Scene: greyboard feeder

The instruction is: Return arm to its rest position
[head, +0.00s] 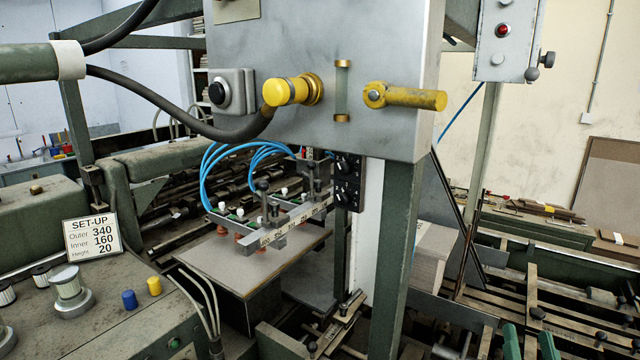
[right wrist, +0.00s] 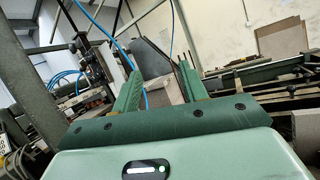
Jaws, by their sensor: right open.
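My right gripper (head: 529,341) shows only at the bottom edge of the head view, right of centre, as two green fingers with a gap between them. In the right wrist view the gripper (right wrist: 160,82) has its fingers apart and I see nothing held between them. It is low in front of the machine's right-hand part, apart from the grey control box (head: 345,135). The rest of my right arm is hidden below the head view. My left gripper is in neither view.
The grey box carries a yellow lever (head: 405,96) pointing right and a yellow plug (head: 286,92). A green post (head: 398,250) stands below it. Dark rails (head: 575,325) lie around my right gripper. Left are a set-up card (head: 92,236) and a greyboard stack (head: 215,262) under suction cups.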

